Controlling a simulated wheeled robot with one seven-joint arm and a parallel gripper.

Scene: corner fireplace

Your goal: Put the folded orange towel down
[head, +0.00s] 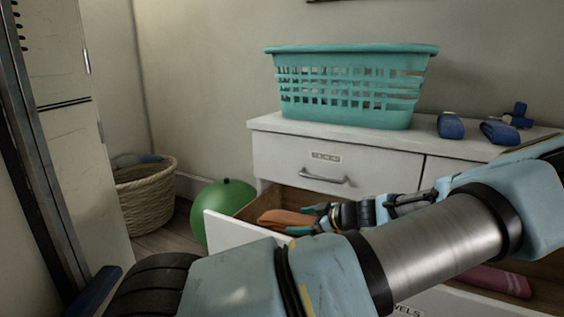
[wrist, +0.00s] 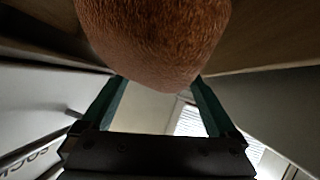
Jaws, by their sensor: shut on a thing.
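The folded orange towel (head: 286,218) is at the left end of the open lower drawer (head: 232,229), at about the height of its rim. My gripper (head: 312,222) reaches in from the right and is shut on the towel's right end. In the wrist view, the towel (wrist: 153,40) fills the top middle, with its near edge between the two green fingers of my gripper (wrist: 158,82). I cannot tell whether the towel touches the drawer floor. My arm hides the middle of the drawer.
A teal laundry basket (head: 345,90) and blue rolled items (head: 450,126) stand on the white dresser (head: 270,123). A pink folded cloth (head: 498,281) lies at the drawer's right. A green ball (head: 222,205) and a wicker basket (head: 146,199) stand left of the dresser.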

